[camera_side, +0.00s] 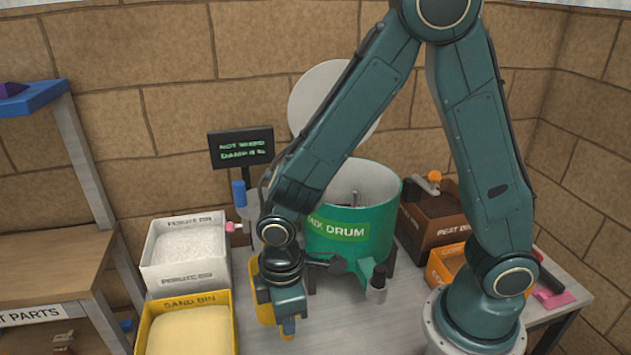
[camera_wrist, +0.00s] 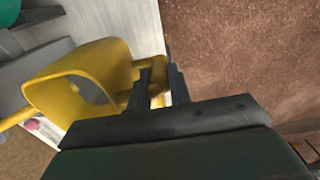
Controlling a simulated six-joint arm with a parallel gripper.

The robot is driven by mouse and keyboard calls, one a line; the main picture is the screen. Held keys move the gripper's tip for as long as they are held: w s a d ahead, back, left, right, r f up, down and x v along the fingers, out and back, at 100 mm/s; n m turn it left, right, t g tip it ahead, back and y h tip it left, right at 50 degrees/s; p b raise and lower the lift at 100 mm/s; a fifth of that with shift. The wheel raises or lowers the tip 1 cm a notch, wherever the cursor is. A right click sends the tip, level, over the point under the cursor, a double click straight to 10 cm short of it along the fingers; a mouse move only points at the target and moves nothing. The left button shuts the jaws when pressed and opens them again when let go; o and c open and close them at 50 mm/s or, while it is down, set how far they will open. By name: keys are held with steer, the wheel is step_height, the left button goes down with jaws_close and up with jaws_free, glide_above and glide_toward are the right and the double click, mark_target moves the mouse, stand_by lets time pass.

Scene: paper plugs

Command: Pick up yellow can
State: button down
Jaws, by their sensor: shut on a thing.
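The yellow can (camera_wrist: 85,72) shows in the wrist view at the left, with a rounded body, an opening in its side and a spout-like part towards the left edge. My gripper (camera_wrist: 158,78) is shut on a narrow yellow part at the can's right side. In the side view the yellow can (camera_side: 262,300) is beside my gripper (camera_side: 288,327), partly hidden behind it, just right of the sand bin. I cannot tell whether the can touches the table.
The yellow sand bin (camera_side: 233,318) stands left of my gripper, with the white perlite bin (camera_side: 150,262) behind it. The green mix drum (camera_side: 350,215) stands behind to the right. Brown (camera_side: 407,228) and orange (camera_side: 432,270) bins are farther right. A display (camera_side: 240,147) stands at the back.

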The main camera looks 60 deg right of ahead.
steer(key=shift+r, duration=0.4)
steer(key=shift+w, duration=0.1)
stand_by(0.3)
steer(key=w+d+r+m, duration=0.5)
steer(key=w+r, duration=0.5)
steer(key=w, duration=0.1)
steer(key=w+d+r+m, duration=0.2)
steer(key=d+r, duration=0.3)
steer(key=r, duration=0.2)
steer(key=w+d+r+m, duration=0.2)
steer(key=w+d+r, duration=0.1)
steer(key=d+r, duration=0.2)
steer(key=shift+r+m, duration=0.3)
steer(key=shift+r, duration=0.6)
